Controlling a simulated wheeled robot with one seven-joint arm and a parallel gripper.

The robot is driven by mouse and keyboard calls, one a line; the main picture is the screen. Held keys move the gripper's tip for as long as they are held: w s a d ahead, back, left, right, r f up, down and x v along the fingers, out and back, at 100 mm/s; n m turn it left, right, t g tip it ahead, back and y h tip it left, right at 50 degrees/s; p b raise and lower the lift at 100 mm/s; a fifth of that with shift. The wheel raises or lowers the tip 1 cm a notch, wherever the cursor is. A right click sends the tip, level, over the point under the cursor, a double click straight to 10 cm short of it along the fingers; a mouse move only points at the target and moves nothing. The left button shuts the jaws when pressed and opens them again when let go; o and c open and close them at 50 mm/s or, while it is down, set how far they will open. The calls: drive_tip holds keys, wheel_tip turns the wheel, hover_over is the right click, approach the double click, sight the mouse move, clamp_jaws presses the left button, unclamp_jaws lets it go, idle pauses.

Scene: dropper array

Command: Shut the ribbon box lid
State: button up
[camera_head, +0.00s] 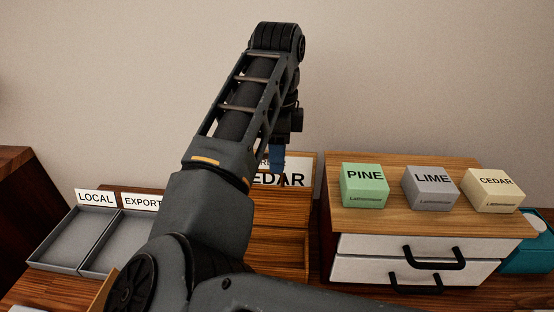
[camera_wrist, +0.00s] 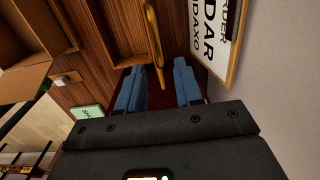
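I cannot identify the ribbon box or its lid for certain. A brown wooden piece with a recessed compartment (camera_wrist: 122,30) shows at the top of the wrist view. A thin golden-brown edge (camera_wrist: 153,35) runs beside it, down to between my fingers; whether this is the lid is unclear. My gripper (camera_wrist: 158,68) is open, its two blue fingers apart, with the edge's lower end between them and no clear grip on it. In the head view a blue finger (camera_head: 277,157) shows behind my arm, in front of the order sign. My arm hides much of the middle.
The framed sign (camera_head: 299,179) stands against the wall. At right, green PINE (camera_head: 364,190), grey LIME (camera_head: 428,192) and cream CEDAR (camera_head: 491,194) boxes sit on a drawer cabinet (camera_head: 400,222). Grey trays marked LOCAL (camera_head: 70,238) and EXPORT (camera_head: 120,241) are at left.

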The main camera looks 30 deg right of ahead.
drive_tip(key=shift+f, duration=1.05)
clamp_jaws()
idle(0.7)
